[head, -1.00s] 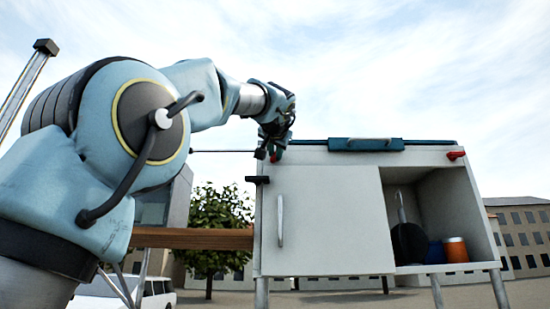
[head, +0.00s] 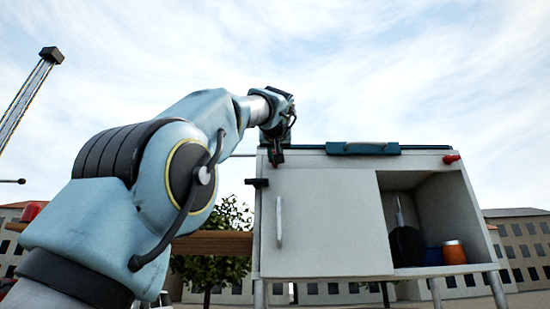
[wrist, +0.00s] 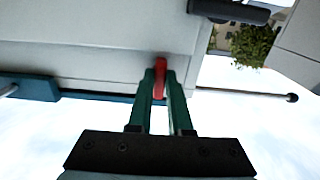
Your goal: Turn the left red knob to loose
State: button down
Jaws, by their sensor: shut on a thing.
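The left red knob (wrist: 160,64) shows in the wrist view between the tips of my gripper's green fingers, against the white cabinet face. My gripper (wrist: 159,90) is shut on it. In the head view my gripper (head: 275,157) is at the upper left corner of the white cabinet (head: 325,225), and the knob there is mostly hidden by the fingers. The other red knob (head: 451,159) sits at the cabinet's upper right, apart from my gripper.
A black fitting (head: 257,183) juts from the cabinet's left edge, below my gripper. A teal lidded box (head: 362,148) lies on top. The open right compartment holds a black pan (head: 407,247) and an orange jar (head: 454,253). A wooden beam (head: 215,243) runs left.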

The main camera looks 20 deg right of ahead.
dwell(0.3)
jog(key=c, duration=1.1)
grip_release()
jog(key=shift+s, duration=0.15)
jog(key=b+v, duration=0.5)
jog(key=v, duration=0.5)
jog(key=shift+s+a, duration=0.2)
jog(key=shift+s, duration=0.05)
